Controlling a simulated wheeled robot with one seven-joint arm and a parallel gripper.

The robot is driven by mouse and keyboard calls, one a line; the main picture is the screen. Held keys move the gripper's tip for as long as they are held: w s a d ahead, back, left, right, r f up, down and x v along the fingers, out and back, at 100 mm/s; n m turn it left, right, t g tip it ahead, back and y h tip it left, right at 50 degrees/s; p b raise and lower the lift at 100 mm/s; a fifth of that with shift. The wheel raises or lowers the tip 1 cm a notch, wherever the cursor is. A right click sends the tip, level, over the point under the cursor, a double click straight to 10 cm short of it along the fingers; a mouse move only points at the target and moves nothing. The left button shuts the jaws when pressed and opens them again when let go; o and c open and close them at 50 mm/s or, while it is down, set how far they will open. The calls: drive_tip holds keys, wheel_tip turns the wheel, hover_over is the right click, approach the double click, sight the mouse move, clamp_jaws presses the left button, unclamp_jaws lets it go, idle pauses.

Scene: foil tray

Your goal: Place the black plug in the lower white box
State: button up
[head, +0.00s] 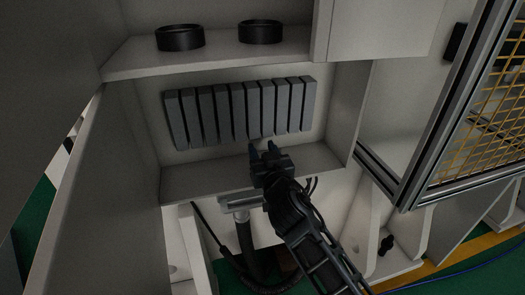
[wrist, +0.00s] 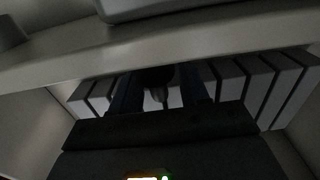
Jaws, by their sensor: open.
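My gripper (head: 263,149) is open in the head view, at the front of the white shelf compartment (head: 205,183) that holds a row of grey bars. Nothing clearly shows between its fingertips there. In the wrist view both dark fingers of my gripper (wrist: 160,92) point at the bars, with a dark shape and a small grey tip between them; I cannot tell what these are. A small black object (head: 386,243), possibly the plug, sits low at the right, well apart from my gripper. It is by a white open-fronted bin (head: 405,262), possibly the lower white box.
Two black rings, left (head: 180,38) and right (head: 261,32), rest on the upper shelf (head: 220,56). The grey bars (head: 240,112) line the compartment's back. A metal-framed yellow mesh panel (head: 480,115) is at the right.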

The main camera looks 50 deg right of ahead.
drive_tip(key=b+v, duration=0.3)
drive_tip(key=v, duration=0.9)
drive_tip(key=s+a+f+n+y, duration=0.2)
drive_tip(key=s+a+f+y, duration=0.1)
drive_tip(key=s+a, duration=0.35)
drive_tip(key=s+a+f+n+y, duration=0.2)
drive_tip(key=s+a+f+y, duration=0.15)
drive_tip(key=s+a, duration=0.3)
drive_tip(key=s+a+r+n+y, duration=0.1)
drive_tip(key=s+r, duration=0.1)
drive_tip(key=s, duration=0.5)
drive_tip(key=s+a+r+n+y, duration=0.1)
drive_tip(key=s+a+r+y, duration=0.1)
drive_tip(key=s, duration=0.5)
drive_tip(key=shift+s+r+n, duration=0.35)
drive_tip(key=shift+r+n, duration=0.05)
drive_tip(key=shift+r, duration=0.15)
drive_tip(key=shift+s+y, duration=0.1)
drive_tip(key=shift+y, duration=0.15)
